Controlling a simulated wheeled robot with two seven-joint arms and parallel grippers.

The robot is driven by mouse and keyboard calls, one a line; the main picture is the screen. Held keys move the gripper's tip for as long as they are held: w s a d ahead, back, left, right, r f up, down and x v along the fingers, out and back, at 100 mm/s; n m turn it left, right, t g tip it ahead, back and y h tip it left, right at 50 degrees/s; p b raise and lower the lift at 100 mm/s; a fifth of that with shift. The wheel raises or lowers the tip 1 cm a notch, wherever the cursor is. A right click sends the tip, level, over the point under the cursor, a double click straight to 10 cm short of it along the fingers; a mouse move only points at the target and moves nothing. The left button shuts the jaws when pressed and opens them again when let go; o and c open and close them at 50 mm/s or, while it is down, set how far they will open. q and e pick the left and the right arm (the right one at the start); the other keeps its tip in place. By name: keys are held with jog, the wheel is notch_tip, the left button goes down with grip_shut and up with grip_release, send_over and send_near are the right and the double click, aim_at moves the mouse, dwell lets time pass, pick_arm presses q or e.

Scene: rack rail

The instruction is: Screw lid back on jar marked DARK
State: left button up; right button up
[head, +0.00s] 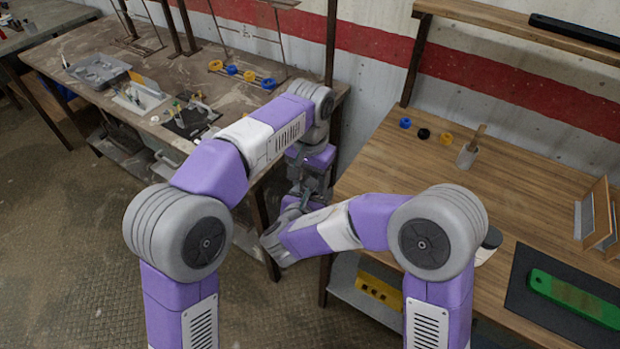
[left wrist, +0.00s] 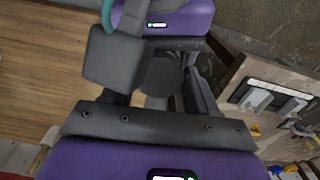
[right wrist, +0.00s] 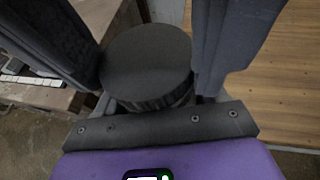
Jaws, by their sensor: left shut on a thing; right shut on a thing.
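My two grippers meet in the gap between the benches in the head view. In the right wrist view my right gripper (right wrist: 148,50) is shut on a dark round lid (right wrist: 146,62) with a ribbed edge, one finger on each side. In the left wrist view my left gripper (left wrist: 158,85) is shut on the jar (left wrist: 157,103), which shows only as a small greyish strip below a dark round top. The fingers and arms hide most of the jar. Its marking cannot be read, and I cannot tell how the lid sits on it.
A wooden bench (head: 380,165) stands at right, with a cup of tools (head: 467,155), coloured rings and a green case (head: 575,298) on a dark mat. A cluttered bench (head: 60,60) at left holds trays. Open floor lies at lower left.

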pick_arm(q)
jog(key=shift+s+f, duration=0.35)
jog(key=shift+s, duration=0.1)
pick_arm(e)
jog(key=shift+w+d+r, duration=0.2)
jog(key=shift+w+r, duration=0.1)
jog(key=shift+r, duration=0.25)
pick_arm(q)
jog(key=shift+d+f, duration=0.1)
jog(key=shift+f, duration=0.45)
pick_arm(e)
jog(key=shift+a, duration=0.15)
pick_arm(q)
jog(key=o, duration=0.7)
notch_tip(320, 180, up, 3)
jog(key=shift+r, duration=0.65)
pick_arm(e)
jog(key=shift+s+f, duration=0.1)
jog(key=shift+f, duration=0.05)
pick_arm(q)
jog(key=shift+w, duration=0.1)
